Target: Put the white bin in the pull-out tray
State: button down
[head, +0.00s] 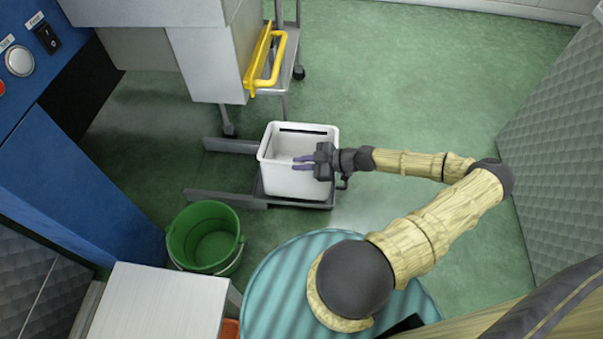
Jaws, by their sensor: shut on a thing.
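The white bin (285,180) is an open, upright square tub with a dark slot on its far wall. It stands at the right end of the low grey pull-out tray (300,204), whose front edge shows below it. From this view I cannot tell whether the bin rests fully on the tray or is a little above it.
Grey rails (225,198) run left from the tray under a grey machine (205,60) with a yellow handle (266,62). A green bucket (205,238) stands at front left, near a blue cabinet (75,180). A teal ribbed drum (275,285) is in front. Green floor is clear at right.

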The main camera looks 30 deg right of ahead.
aim_at(303, 173)
notch_tip(303, 173, down, 5)
jog(key=b, duration=0.3)
jog(key=c, duration=1.4)
grip_release()
jog(key=shift+c, duration=0.2)
jog(key=p+v, duration=0.5)
jog(key=v, duration=0.6)
jog(key=shift+r, duration=0.15)
jog(key=shift+s+d+r, duration=0.1)
jog(key=shift+s+d, duration=0.2)
jog(key=shift+s, duration=0.1)
